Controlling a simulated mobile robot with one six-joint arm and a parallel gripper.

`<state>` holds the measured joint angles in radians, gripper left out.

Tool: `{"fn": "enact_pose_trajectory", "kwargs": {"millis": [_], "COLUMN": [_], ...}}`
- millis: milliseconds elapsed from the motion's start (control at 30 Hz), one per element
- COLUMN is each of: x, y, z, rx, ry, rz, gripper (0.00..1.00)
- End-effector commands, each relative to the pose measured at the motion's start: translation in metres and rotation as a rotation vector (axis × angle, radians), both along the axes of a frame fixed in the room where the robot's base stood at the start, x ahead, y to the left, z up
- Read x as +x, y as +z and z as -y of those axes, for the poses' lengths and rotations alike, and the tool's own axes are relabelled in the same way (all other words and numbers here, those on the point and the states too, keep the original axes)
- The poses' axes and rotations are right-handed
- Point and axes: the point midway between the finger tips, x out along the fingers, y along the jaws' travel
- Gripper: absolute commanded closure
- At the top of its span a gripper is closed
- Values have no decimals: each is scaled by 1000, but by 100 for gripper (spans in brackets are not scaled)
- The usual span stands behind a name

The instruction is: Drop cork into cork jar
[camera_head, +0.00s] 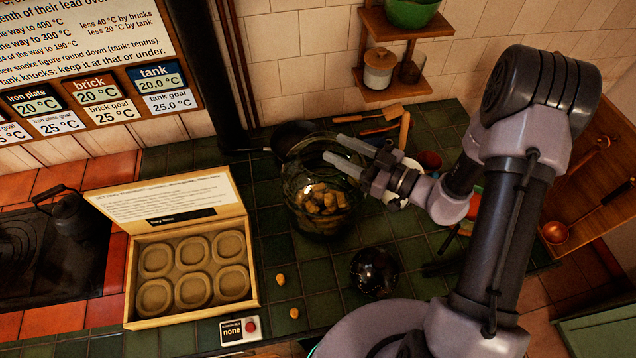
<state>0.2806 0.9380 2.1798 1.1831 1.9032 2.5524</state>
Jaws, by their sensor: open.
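A large clear glass jar (291,195) stands on the green tiles in the middle, with several tan, cork-like pieces (322,199) in its lower part. My gripper (333,148) is open, with its two pale fingers pointing left over the upper right side of the jar. I see nothing between the fingers. I cannot tell how far above the rim they are. Two small tan pieces, perhaps corks, lie on the tiles: one (280,279) in front of the jar to the left, the other (294,312) nearer the front edge.
An open box with several round hollows (140,313) lies to the left. A dark glossy round vessel (375,271) stands in front of the jar to the right. A black kettle (72,217) sits at far left. Wooden utensils (370,114) lie behind; a wall shelf (398,92) hangs above.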

Motion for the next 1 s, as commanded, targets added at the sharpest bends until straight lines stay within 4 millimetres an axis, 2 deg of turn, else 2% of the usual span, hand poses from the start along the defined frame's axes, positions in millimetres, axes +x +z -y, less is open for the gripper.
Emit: {"fn": "enact_pose_trajectory", "kwargs": {"millis": [33,300,500,700,1000], "x": [-5,-42,-63,-71,-72], "y": [0,1,0,0,0], "z": [13,78,115,129,129], "rx": [0,0,0,0,0], "ry": [-6,-7,-5,-1,0], "rz": [-2,-1,0,0,0], "gripper": [55,55,55,55,55]}}
